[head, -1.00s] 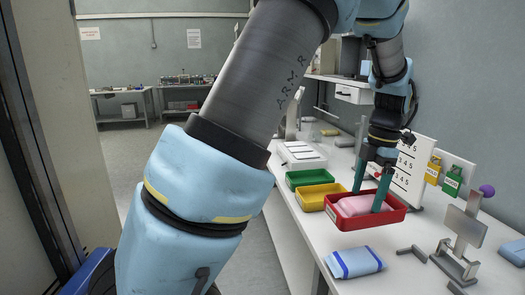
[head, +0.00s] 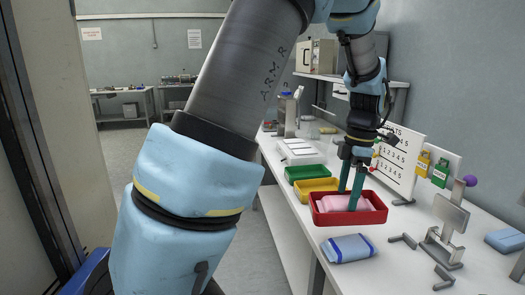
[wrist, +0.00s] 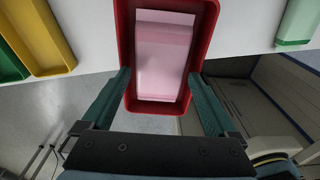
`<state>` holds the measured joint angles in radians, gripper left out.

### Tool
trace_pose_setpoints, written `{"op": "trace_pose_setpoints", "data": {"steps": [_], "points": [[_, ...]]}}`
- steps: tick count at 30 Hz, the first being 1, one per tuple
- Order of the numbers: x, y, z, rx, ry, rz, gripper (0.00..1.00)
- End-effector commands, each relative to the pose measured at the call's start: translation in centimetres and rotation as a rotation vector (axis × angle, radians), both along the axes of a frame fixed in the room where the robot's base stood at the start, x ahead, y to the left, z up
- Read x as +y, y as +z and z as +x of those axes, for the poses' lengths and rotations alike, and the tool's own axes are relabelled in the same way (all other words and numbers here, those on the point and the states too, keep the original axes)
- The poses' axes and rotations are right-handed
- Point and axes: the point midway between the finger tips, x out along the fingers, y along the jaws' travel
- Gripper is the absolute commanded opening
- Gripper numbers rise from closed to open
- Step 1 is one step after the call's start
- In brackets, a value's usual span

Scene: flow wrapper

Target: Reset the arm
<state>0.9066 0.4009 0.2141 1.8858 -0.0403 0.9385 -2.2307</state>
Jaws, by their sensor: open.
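My gripper (head: 352,190) is open, its two green fingers pointing down over the red tray (head: 376,215). A pink packet (head: 334,203) lies in the red tray. In the wrist view my gripper's fingers (wrist: 163,92) are spread wide, with the red tray (wrist: 122,40) and the pink packet (wrist: 164,55) seen beyond them. Nothing is held between the fingers. The head view does not clearly show how high the fingertips are over the packet.
A yellow tray (head: 306,196) and a green tray (head: 292,178) stand behind the red one. A blue-and-white packet (head: 348,248) lies in front. A metal stand (head: 446,228) with a purple knob, a number board (head: 400,155) and padlocks are at right.

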Motion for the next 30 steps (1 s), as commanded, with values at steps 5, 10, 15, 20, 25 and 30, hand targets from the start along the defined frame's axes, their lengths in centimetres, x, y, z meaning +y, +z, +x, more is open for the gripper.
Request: {"op": "trace_pose_setpoints", "data": {"steps": [5, 10, 15, 20, 25, 30], "points": [[3.1, -0.2, 0.6, 0.008, -0.135, -0.024, 1.00], [7.2, -0.5, 1.1, 0.008, -0.334, -0.054, 1.00], [13.0, -1.1, 0.8, -0.006, -0.641, -0.081, 1.00], [18.3, -1.7, -0.5, -0.031, -0.954, -0.082, 1.00], [23.1, -2.4, -2.7, -0.056, -1.279, -0.053, 1.00], [26.2, -3.0, -4.6, -0.067, -1.522, -0.011, 1.00]]}}
